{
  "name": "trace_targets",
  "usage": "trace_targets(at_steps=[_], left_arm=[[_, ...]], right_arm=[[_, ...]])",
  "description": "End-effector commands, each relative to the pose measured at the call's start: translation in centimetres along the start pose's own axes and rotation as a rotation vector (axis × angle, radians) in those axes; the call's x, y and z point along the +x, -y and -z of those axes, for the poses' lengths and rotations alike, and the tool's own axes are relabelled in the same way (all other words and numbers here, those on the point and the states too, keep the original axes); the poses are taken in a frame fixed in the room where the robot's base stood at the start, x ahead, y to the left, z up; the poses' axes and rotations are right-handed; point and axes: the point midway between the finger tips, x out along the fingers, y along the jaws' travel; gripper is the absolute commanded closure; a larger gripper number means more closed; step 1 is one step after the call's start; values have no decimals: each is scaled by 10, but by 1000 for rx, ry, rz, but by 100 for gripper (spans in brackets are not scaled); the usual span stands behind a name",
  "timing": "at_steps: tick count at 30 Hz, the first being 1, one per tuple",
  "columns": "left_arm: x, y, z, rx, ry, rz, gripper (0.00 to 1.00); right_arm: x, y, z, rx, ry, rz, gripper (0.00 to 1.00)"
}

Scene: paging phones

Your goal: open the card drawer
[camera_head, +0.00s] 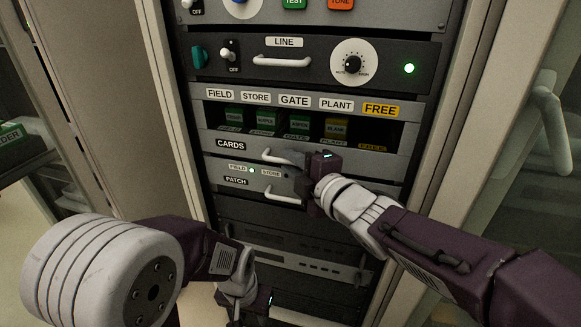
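The card drawer front, labelled CARDS (231,145), is in the middle of the rack in the head view. It looks about flush with the panels around it. Its pale handle (279,157) is partly hidden at the right end by my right gripper (311,178). That gripper is at the handle's right end; whether its fingers close on the handle is hidden. My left gripper (255,306) hangs low at the bottom of the view, away from the drawer. Its fingers are too dark to read.
Above the drawer is a bay of coloured cards (299,124) under labels including FREE (380,110). The PATCH panel (236,181) with its own handle (282,196) lies just below. The LINE unit (284,42) is higher up. Cabinet sides flank the rack.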

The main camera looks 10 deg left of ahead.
Motion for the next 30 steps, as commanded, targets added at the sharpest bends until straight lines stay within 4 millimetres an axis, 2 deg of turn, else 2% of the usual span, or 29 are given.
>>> trace_targets(at_steps=[3, 10, 12, 30], left_arm=[[2, 0, 0, 0, 0, 0, 64], [1, 0, 0, 0, 0, 0, 64], [1, 0, 0, 0, 0, 0, 64], [1, 0, 0, 0, 0, 0, 64]], right_arm=[[8, 0, 0, -1, 0, 0, 81], [8, 0, 0, 0, 0, 0, 81], [8, 0, 0, 0, 0, 0, 100], [8, 0, 0, 0, 1, 0, 100]])
